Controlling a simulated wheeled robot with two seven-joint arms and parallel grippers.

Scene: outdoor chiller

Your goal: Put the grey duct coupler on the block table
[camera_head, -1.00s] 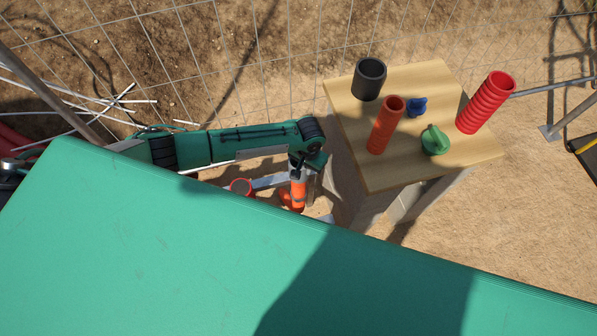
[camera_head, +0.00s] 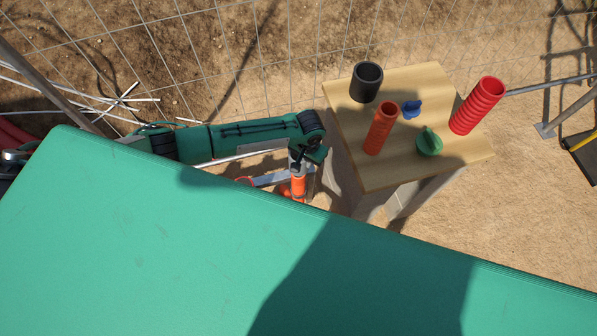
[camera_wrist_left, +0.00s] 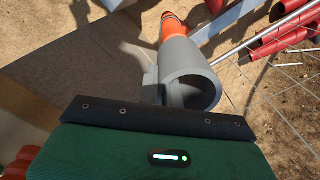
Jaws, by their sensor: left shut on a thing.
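The grey duct coupler (camera_wrist_left: 190,72) is a hollow grey cylinder in the left wrist view, just beyond the dark edge of my left gripper. Its open end faces the camera. My left gripper (camera_head: 298,166) is shut on it, left of the block table (camera_head: 385,178) in the head view. The coupler is small and hard to make out there, and the finger contact is hidden in the wrist view. The block table has a pale wooden top on grey blocks. My right gripper is not in view.
On the table stand a black cylinder (camera_head: 366,83), an orange tube (camera_head: 380,128), a small blue part (camera_head: 411,109), a green part (camera_head: 429,142) and a red ribbed tube (camera_head: 477,106). Bare wood shows at the near-left edge and back right. A wire fence (camera_head: 215,50) runs behind.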

